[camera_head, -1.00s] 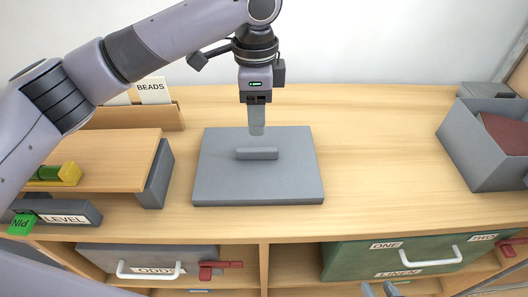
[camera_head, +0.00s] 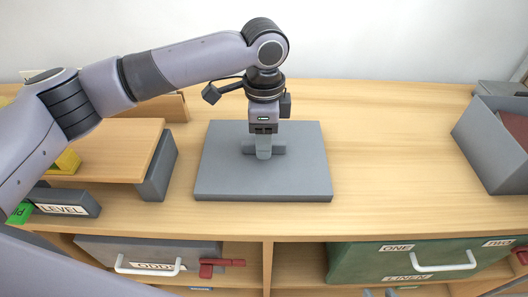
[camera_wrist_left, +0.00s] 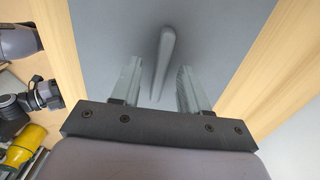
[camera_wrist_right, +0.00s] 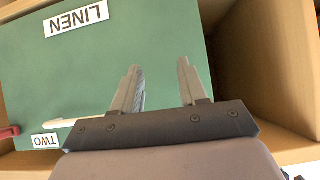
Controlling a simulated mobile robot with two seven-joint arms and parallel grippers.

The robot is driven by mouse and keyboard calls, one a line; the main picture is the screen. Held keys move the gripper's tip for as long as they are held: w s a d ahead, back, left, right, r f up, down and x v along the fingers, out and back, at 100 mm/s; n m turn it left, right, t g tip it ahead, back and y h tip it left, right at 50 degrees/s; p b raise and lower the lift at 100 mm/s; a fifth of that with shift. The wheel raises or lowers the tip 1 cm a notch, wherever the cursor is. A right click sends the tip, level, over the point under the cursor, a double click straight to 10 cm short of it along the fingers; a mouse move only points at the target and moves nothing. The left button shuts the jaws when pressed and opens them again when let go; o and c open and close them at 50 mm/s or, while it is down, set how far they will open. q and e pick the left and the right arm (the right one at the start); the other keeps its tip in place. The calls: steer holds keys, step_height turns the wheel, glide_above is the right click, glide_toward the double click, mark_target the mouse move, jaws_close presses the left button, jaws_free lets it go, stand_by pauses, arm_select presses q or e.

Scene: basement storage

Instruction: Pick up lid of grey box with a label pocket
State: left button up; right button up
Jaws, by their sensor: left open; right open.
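The lid (camera_head: 225,180) is a flat grey slab with a raised bar handle (camera_head: 278,149), lying on the wooden worktop. My left gripper (camera_head: 264,155) points down over the lid's middle, open. In the left wrist view the handle (camera_wrist_left: 163,62) stands between its two open fingers (camera_wrist_left: 158,80), with gaps on both sides. In the head view the fingers partly cover the handle. My right gripper (camera_wrist_right: 158,82) is open and empty, facing a green box front (camera_wrist_right: 130,80) below the worktop. No label pocket is visible on any grey box.
An open grey box (camera_head: 480,150) stands at the right with something dark red inside. A small wooden platform (camera_head: 110,150) is at the left, with a grey LEVEL block (camera_head: 70,202) before it. The worktop (camera_head: 385,150) right of the lid is clear.

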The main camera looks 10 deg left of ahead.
arm_select(q)
jaws_close()
steer(key=shift+r, duration=0.15)
